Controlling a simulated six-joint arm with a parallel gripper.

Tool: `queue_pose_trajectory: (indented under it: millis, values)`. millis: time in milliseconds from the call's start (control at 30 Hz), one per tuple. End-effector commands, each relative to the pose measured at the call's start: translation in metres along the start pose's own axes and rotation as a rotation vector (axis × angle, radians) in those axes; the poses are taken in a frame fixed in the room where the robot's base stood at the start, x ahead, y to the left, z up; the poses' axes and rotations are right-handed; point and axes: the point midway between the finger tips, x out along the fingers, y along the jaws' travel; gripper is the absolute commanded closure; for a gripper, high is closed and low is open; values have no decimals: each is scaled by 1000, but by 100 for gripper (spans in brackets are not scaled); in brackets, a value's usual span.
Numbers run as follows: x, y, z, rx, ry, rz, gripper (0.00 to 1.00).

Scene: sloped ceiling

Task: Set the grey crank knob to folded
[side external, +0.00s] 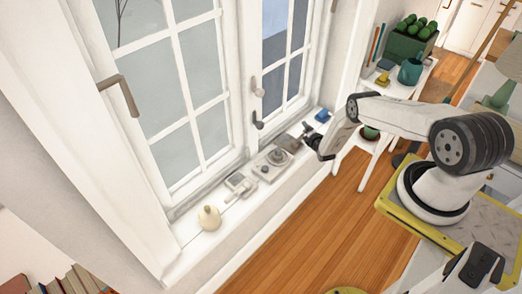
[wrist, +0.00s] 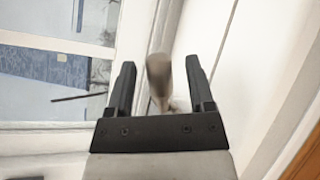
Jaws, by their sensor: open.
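My gripper (side external: 316,147) is low over the right part of the window sill, at the end of my arm. In the wrist view its two dark fingers (wrist: 158,92) stand apart. In the side view the crank by my gripper is small and partly hidden by the fingers.
The sill holds a cream round pot (side external: 209,218), a small framed device (side external: 238,184), a grey plate with a round dial (side external: 276,157) and a blue object (side external: 322,116). Window handles (side external: 257,120) project above. A white shelf (side external: 385,88) stands right.

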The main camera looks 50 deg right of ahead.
Motion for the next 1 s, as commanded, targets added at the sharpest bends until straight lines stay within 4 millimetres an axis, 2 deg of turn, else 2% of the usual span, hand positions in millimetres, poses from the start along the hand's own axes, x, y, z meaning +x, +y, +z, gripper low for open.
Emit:
queue_pose_trajectory:
  millis: [200,600,633,833,1000]
  values:
    - [8,0,0,0,0,0,32]
    - [10,0,0,0,0,0,32]
    - [10,0,0,0,0,0,35]
    - [10,1,0,0,0,0,98]
    - [10,1,0,1,1,0,100]
